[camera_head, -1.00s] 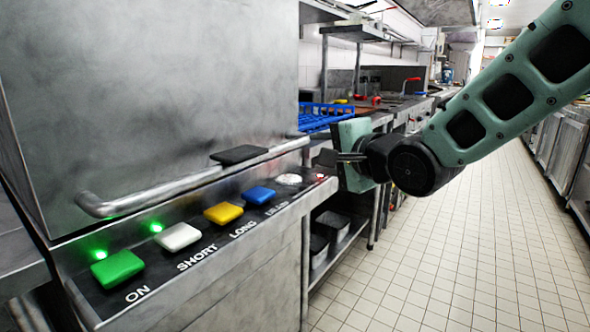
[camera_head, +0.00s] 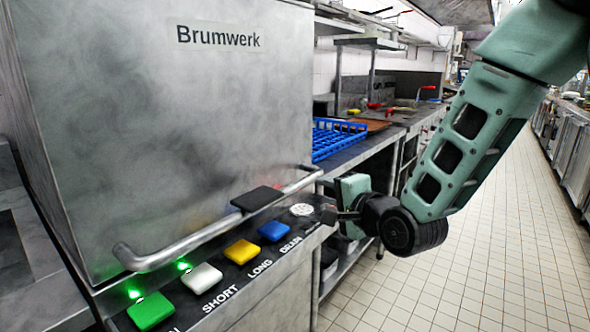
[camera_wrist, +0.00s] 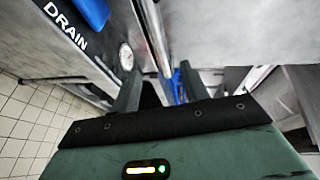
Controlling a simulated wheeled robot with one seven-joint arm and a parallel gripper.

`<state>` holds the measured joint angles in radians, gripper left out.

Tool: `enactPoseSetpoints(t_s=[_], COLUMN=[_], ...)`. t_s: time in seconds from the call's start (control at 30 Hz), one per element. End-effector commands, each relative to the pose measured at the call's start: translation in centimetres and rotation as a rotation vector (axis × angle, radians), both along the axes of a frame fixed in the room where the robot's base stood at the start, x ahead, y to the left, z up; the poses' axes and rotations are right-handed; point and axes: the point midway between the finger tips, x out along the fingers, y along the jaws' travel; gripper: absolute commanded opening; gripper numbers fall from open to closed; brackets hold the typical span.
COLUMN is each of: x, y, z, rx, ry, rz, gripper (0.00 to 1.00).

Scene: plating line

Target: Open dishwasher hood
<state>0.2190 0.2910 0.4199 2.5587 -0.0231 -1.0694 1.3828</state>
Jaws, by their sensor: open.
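The dishwasher hood (camera_head: 170,110) is a large grey metal box marked "Brumwerk", and it is down against the control panel. Its handle (camera_head: 175,249) is a metal bar along the lower front edge, with a black grip pad (camera_head: 257,198) on it. My gripper (camera_head: 335,214) is open and empty at the right end of the panel, just in front of and below the handle's right end. In the wrist view, the handle (camera_wrist: 152,35) runs down the picture towards the space between the fingers (camera_wrist: 160,92). I cannot tell whether they touch it.
The control panel below the handle has a green button (camera_head: 151,311), a white button (camera_head: 202,278), a yellow button (camera_head: 241,251) and a blue button (camera_head: 274,231). A blue rack (camera_head: 338,138) sits on the counter at the right. The tiled aisle (camera_head: 470,260) is clear.

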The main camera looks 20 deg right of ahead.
Motion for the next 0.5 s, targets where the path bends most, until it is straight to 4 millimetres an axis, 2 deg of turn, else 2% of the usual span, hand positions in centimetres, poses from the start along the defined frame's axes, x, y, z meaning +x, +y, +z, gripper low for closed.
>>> enactPoseSetpoints(t_s=[0.5], x=[10.0], y=[2.4], z=[-1.9], rx=[0.001], ry=[-0.002], rz=[0.002], gripper=[0.45])
